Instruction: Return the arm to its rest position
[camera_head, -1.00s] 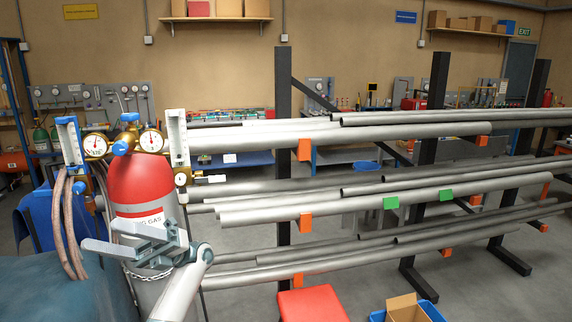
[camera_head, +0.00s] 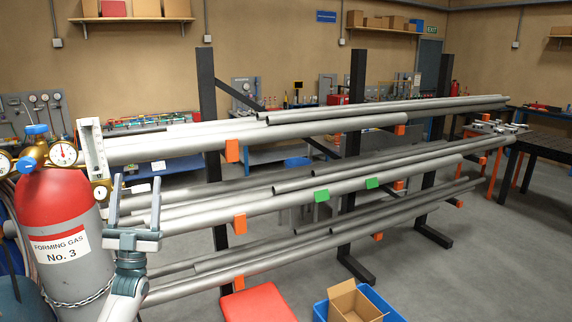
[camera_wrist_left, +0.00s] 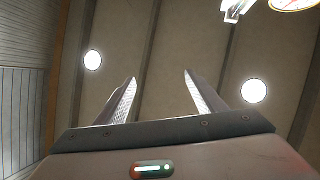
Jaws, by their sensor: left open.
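My left gripper (camera_head: 137,190) is in the lower left of the head view, in front of the pipe rack. Its two fingers point up and stand apart, with nothing between them. In the left wrist view the open fingers (camera_wrist_left: 160,78) point up towards the ceiling and its round lamps. My left forearm comes up from the bottom edge below it. My right gripper is not in view.
A red-topped gas cylinder (camera_head: 62,225) labelled No. 3 stands just left of my gripper. Long grey pipes (camera_head: 330,190) lie on the dark rack behind and right of it. A red seat (camera_head: 258,304) and a blue bin (camera_head: 395,305) stand low in front.

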